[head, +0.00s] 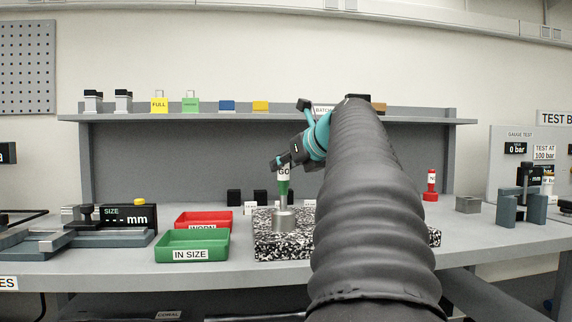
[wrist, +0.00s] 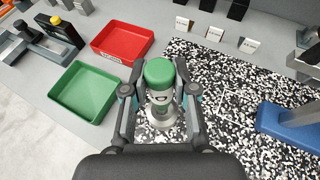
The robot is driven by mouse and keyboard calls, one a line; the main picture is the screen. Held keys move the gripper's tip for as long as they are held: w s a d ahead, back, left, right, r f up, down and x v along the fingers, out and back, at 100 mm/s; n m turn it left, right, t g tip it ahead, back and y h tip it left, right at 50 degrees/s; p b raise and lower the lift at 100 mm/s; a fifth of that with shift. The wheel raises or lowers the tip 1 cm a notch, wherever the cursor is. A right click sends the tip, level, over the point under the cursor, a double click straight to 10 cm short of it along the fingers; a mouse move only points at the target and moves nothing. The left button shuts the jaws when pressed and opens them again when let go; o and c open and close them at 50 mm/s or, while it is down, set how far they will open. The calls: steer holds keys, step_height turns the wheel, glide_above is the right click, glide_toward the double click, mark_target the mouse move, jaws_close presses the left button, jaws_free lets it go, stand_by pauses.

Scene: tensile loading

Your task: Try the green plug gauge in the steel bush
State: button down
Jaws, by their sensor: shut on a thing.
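The steel bush (head: 284,221) sits on the speckled black-and-white block, directly below the gauge. The gauge's thin steel pin points down to the bush's top; I cannot tell whether its tip is inside.
A green "IN SIZE" tray (head: 191,254) and a red tray (head: 218,215) stand left of the speckled block (head: 268,252). A size display (head: 129,217) is farther left. Black blocks (head: 234,197) stand behind. A blue-based thing (wrist: 290,120) stands on the block's right in the wrist view.

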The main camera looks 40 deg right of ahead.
mark_target(287, 176)
steer(key=shift+f+b, duration=0.85)
steer(key=shift+f, duration=0.95)
stand_by(1.9)
steer(key=shift+r, duration=0.15)
stand_by(0.7)
steer(key=shift+r+p, duration=1.3)
steer(key=shift+p, duration=0.25)
steer(key=shift+r, duration=0.2)
steer(key=shift+r+p, duration=0.3)
steer(key=shift+r, duration=2)
